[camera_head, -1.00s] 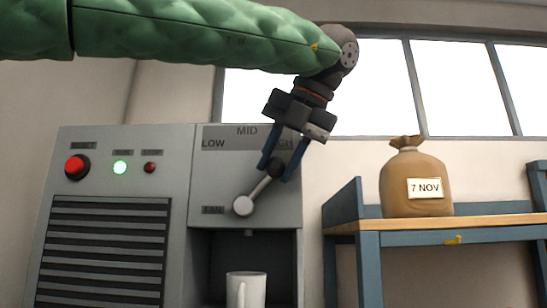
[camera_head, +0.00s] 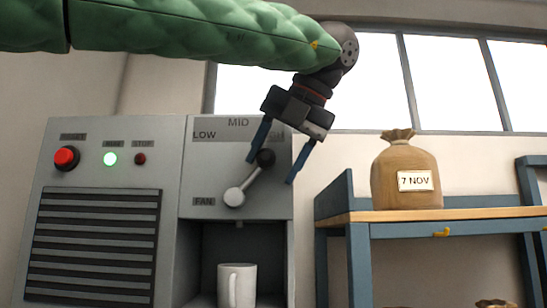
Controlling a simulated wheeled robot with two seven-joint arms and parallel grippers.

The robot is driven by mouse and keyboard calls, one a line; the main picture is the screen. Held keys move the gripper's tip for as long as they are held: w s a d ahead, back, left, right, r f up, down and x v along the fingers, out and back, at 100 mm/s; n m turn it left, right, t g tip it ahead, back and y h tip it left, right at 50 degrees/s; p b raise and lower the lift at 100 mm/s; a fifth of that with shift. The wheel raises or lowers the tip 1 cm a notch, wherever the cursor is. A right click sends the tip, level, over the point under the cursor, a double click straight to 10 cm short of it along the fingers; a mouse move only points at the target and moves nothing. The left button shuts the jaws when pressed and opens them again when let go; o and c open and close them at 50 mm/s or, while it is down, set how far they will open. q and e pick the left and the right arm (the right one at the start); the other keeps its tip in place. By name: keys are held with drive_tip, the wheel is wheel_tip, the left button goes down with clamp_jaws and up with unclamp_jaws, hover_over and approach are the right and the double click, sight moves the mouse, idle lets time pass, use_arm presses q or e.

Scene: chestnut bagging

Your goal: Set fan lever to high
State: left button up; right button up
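The fan lever (camera_head: 249,178) is on the grey machine's upper right panel. Its pale round pivot is at lower left, and its dark knob (camera_head: 265,157) points up and right. The MID and LOW labels (camera_head: 237,122) show above it; the label at the right is partly hidden by my gripper. My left gripper (camera_head: 274,166) is open, with its blue fingers pointing down. The left finger is close to the knob and the right finger stands well clear to the right. I cannot tell whether the left finger touches the knob. My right gripper is not in view.
The grey machine (camera_head: 112,170) has a red button (camera_head: 66,158), a lit green lamp and a dark red button. A white mug (camera_head: 237,285) stands in the bay below the lever. At right, a brown sack (camera_head: 405,172) marked 7 NOV sits on a blue bench (camera_head: 345,216).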

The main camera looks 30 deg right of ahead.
use_arm(q)
drive_tip(key=shift+d, duration=0.15)
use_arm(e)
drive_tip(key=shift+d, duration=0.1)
use_arm(q)
drive_tip(key=shift+s+r, duration=0.1)
drive_tip(key=shift+r, duration=0.05)
drive_tip(key=shift+s+r, duration=0.15)
drive_tip(key=shift+r, duration=0.05)
drive_tip(key=shift+s+d+r+b, duration=0.15)
drive_tip(key=shift+s+r+b, duration=0.15)
drive_tip(key=shift+r+b, duration=0.2)
drive_tip(key=b+v, duration=0.1)
drive_tip(key=v, duration=0.4)
drive_tip(key=shift+s+r, duration=0.1)
drive_tip(key=shift+r, duration=0.25)
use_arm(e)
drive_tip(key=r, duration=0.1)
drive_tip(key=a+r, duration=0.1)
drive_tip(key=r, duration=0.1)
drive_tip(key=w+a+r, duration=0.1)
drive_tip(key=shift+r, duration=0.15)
use_arm(q)
drive_tip(key=shift+s, duration=0.1)
